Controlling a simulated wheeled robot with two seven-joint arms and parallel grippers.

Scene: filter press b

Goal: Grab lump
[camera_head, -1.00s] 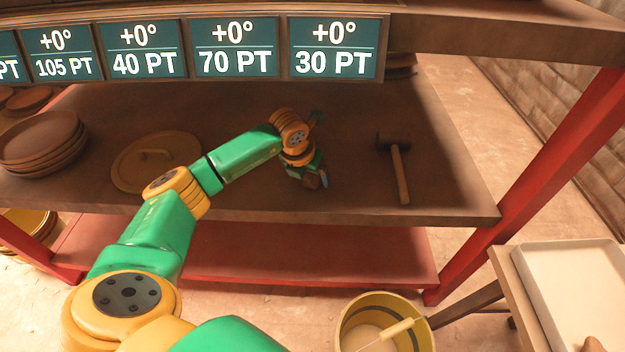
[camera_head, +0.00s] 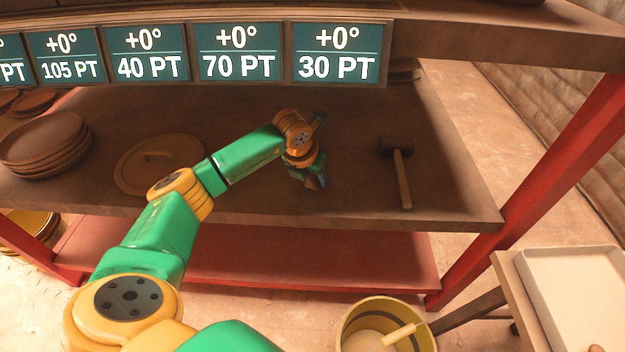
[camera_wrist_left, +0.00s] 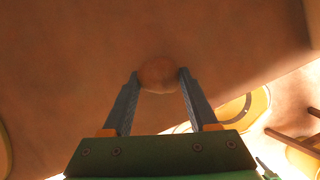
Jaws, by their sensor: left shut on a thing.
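A rounded brown lump (camera_wrist_left: 158,75) sits between the two fingertips of my left gripper (camera_wrist_left: 157,80) in the left wrist view, touched from both sides. In the head view, the left gripper (camera_head: 314,184) points down at the brown shelf top, left of the mallet. The lump there is small and mostly hidden by the gripper, and I cannot tell whether it touches the shelf. My right gripper is not in view.
A mallet (camera_head: 402,178) lies right of the gripper. A round lid (camera_head: 135,172) and stacked plates (camera_head: 40,145) are to the left. Point signs (camera_head: 338,52) hang above. A yellow bucket (camera_head: 350,325) stands below the shelf's front edge. A pale tray (camera_head: 575,285) is at right.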

